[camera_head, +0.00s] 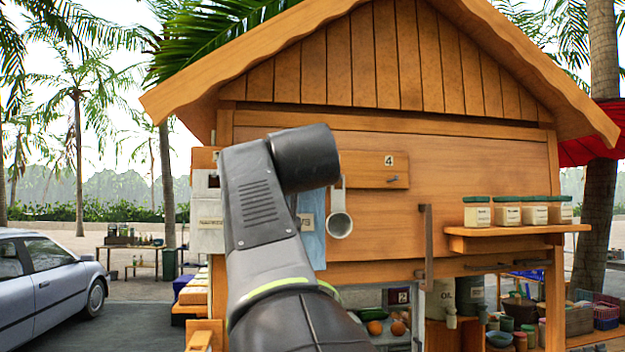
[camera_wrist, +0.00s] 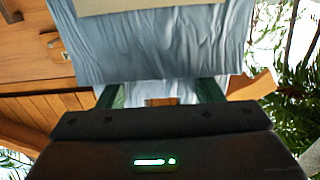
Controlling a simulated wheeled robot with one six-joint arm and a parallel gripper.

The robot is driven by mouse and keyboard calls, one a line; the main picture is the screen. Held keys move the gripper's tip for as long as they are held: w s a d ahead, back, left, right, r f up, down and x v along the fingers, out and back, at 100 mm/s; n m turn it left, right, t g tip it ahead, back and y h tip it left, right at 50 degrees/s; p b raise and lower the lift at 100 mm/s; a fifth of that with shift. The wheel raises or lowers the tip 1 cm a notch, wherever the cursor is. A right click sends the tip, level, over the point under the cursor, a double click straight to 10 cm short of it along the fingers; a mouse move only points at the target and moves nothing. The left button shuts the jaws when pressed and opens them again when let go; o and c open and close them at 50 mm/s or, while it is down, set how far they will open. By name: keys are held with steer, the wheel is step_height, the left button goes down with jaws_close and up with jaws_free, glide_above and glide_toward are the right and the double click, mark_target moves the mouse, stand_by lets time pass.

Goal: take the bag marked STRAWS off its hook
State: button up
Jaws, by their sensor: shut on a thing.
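A blue cloth bag (camera_head: 313,240) hangs down the front of the wooden stall, partly hidden behind my arm. It fills the upper part of the wrist view (camera_wrist: 160,50), with a cream label cut off at the top edge; its writing cannot be read. My gripper (camera_wrist: 160,92) has its dark green fingers on either side of the blue cloth and is shut on it. The gripper is hidden by my arm in the head view. The bag's top and its hook are hidden there, so I cannot tell whether it still hangs on the hook.
A pale bag (camera_head: 207,225) hangs left of my arm. A shelf (camera_head: 500,242) with several jars juts out at right. A car (camera_head: 50,285) stands left.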

steer(key=s+d+b, duration=0.1)
steer(key=s+b, duration=0.1)
steer(key=s, duration=0.6)
steer(key=shift+d, duration=0.25)
stand_by(0.7)
steer(key=s, duration=0.1)
steer(key=s+b, duration=0.1)
steer(key=s, duration=0.1)
steer(key=s+d, duration=0.1)
steer(key=s, duration=0.1)
stand_by(0.7)
